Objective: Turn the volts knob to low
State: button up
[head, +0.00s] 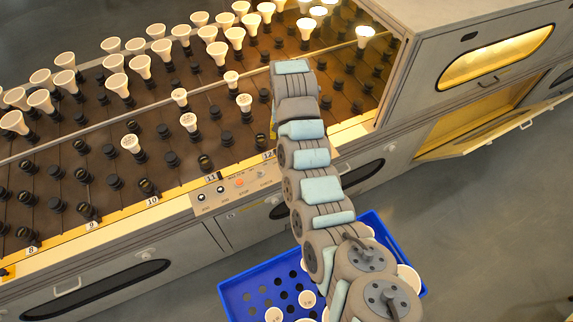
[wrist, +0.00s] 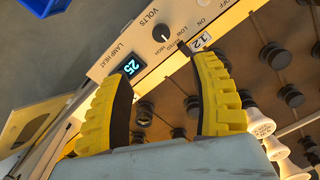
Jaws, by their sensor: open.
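In the wrist view the volts knob (wrist: 162,33) is a small dark round knob on a pale control panel (wrist: 112,50). The printed words LOW, RATED and HIGH stand at its right side; I cannot tell clearly which one it points to. My gripper (wrist: 163,66) is open, with its two yellow ribbed fingers spread and nothing between them. The knob appears beyond the fingertips, between their lines, and apart from them. In the head view my arm covers the knob, and the gripper is mostly hidden behind it.
A lit display (wrist: 131,67) reading 25 sits beside the knob. A tag 12 (wrist: 202,41) marks the bench edge. Bulbs (head: 140,66) stand in many sockets on the dark rack. A blue crate (head: 235,297) is on the floor, and a cabinet door (head: 480,138) hangs open at right.

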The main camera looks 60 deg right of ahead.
notch_tip(320, 180, down, 17)
jog(key=b, duration=0.3)
jog(key=shift+b, duration=0.3)
dwell(0.3)
jog(key=shift+c, duration=0.3)
grip_shut()
